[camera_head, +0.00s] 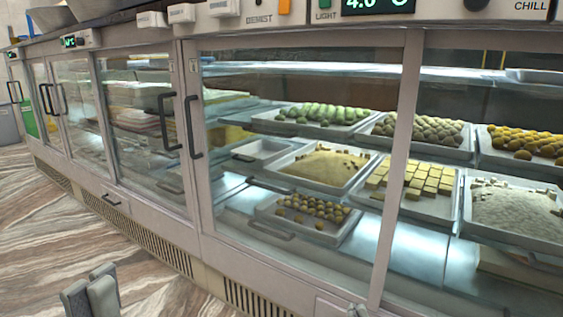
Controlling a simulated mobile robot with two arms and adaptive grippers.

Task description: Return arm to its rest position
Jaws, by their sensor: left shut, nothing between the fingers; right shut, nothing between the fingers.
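My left gripper (91,293) shows at the bottom left, over the wood-patterned floor. Its grey fingertips point up and it is shut with nothing in it. It is apart from the counter front. Only a small grey tip of my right gripper (357,311) shows at the bottom edge, in front of the counter's lower frame. It is shut and holds nothing visible. Most of both arms is out of view.
A long glass-fronted sweets counter (205,245) runs across the view. Its doors look shut and have black handles (193,127). Trays of sweets stand inside, including green balls (322,113) and yellow squares (415,177). The floor (50,240) at the left is clear.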

